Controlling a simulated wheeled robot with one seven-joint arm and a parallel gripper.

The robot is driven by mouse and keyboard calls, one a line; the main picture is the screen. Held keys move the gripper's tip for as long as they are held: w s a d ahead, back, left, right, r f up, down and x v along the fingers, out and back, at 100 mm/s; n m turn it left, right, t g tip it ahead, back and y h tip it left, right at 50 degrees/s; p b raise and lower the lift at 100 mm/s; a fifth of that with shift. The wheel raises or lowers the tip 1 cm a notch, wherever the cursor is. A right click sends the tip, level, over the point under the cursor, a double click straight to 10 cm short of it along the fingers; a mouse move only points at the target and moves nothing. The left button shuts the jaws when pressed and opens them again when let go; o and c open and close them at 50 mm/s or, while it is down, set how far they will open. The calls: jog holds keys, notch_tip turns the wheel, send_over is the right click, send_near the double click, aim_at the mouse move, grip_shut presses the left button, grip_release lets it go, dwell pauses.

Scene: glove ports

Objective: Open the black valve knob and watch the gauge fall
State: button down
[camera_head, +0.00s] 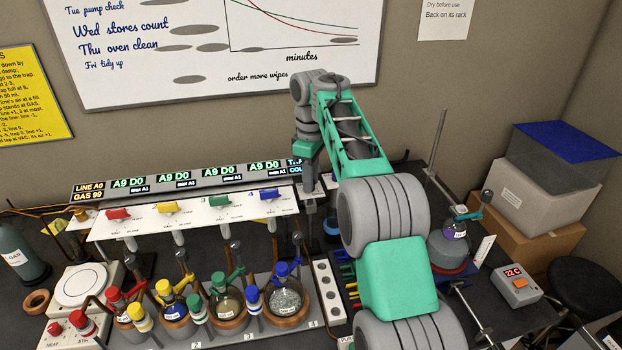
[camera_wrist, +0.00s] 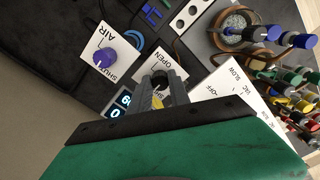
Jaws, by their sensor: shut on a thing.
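My gripper (camera_wrist: 161,90) is shut on the black valve knob (camera_wrist: 160,78), seen in the wrist view. The knob sits on a white plate (camera_wrist: 171,62) marked OPEN, with a second word mostly hidden by the fingers. The knob's pointer is hidden, so its turn cannot be told. A small lit display (camera_wrist: 121,104) beside the fingers is partly covered. In the head view my gripper (camera_head: 311,187) points down at the right end of the white valve panel. The lit display there (camera_head: 294,166) is cut off by my arm, and its reading cannot be made out.
A purple knob (camera_wrist: 104,60) on a plate marked SHUT and AIR stands close to my gripper. The valve panel (camera_head: 215,211) carries red, yellow, green and blue handles. Several flasks (camera_head: 285,297) stand in front of it. A stirrer with a flask (camera_head: 453,240) is right of my arm.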

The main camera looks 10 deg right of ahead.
dwell(0.4)
jog(key=m, duration=0.9)
jog(key=shift+p, duration=0.35)
jog(key=m+p, duration=0.2)
jog(key=m, duration=0.2)
jog(key=shift+s+a+m, duration=0.1)
jog(key=shift+m, duration=0.2)
jog(key=shift+m+p, duration=0.75)
jog(key=shift+m, duration=1.45)
jog(key=shift+f, duration=0.1)
jog(key=c, duration=1.5)
grip_release()
